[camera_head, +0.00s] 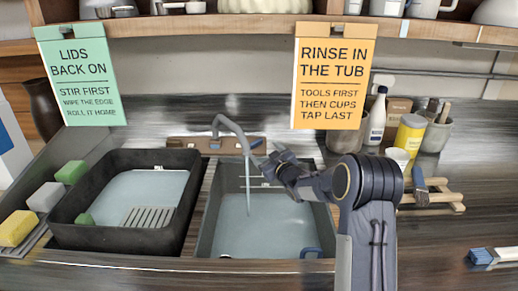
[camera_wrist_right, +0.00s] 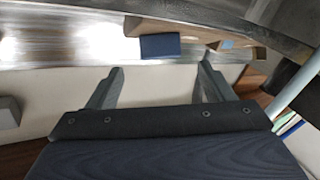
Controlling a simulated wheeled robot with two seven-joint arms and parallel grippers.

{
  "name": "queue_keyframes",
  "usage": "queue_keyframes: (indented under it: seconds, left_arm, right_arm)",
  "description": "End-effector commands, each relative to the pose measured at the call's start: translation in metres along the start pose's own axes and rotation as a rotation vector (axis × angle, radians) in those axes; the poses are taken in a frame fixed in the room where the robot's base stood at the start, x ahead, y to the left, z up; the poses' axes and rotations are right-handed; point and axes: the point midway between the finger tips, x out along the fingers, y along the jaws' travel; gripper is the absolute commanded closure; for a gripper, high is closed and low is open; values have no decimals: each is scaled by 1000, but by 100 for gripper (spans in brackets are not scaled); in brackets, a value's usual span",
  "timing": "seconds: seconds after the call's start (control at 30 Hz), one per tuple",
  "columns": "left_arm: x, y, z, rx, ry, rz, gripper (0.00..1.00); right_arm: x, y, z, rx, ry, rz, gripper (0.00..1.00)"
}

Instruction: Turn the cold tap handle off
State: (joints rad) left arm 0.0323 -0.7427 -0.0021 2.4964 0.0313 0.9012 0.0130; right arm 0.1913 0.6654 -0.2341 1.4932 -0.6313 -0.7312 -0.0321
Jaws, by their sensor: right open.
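The grey tap (camera_head: 228,125) curves over the right basin, and a thin stream of water (camera_head: 248,185) falls from its spout. My right gripper (camera_head: 268,160) is beside the spout, in front of the wooden board behind the tap, and hides part of that area. In the right wrist view the gripper (camera_wrist_right: 161,78) is open, with nothing between its fingers. A dark blue block (camera_wrist_right: 160,46) lies beyond the fingertips, apart from them; it may be the cold handle, but I cannot tell surely. No handle shows clearly in the head view. My left gripper is out of view.
The right basin (camera_head: 208,215) holds water and a blue item (camera_head: 311,252). A black tub (camera_head: 60,215) with a grey rack stands left. Sponges (camera_head: 18,228) lie at the far left. A white bottle (camera_head: 376,118) and yellow container (camera_head: 409,134) stand right. Two signs hang above.

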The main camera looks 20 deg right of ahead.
Motion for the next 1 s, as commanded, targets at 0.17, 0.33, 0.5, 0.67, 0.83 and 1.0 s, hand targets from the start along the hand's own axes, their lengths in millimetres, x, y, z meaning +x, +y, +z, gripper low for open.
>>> queue_keyframes:
  seconds: [0.17, 0.33, 0.5, 0.67, 0.83, 1.0]
  left_arm:
    - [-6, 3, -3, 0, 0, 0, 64]
    - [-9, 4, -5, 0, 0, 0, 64]
    - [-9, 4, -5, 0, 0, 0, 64]
    - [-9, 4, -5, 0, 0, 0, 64]
    - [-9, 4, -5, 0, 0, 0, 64]
    - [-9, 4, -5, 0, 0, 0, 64]
  right_arm:
    - [31, -1, -1, 0, 0, -1, 25]
    - [50, 0, -1, 1, -2, 0, 25]
    - [56, -1, 0, 3, -3, 0, 25]
    - [56, -1, 0, 3, -3, 0, 25]
    - [55, -1, 0, 3, -3, 0, 42]
    - [55, 0, 0, 3, -3, 0, 65]
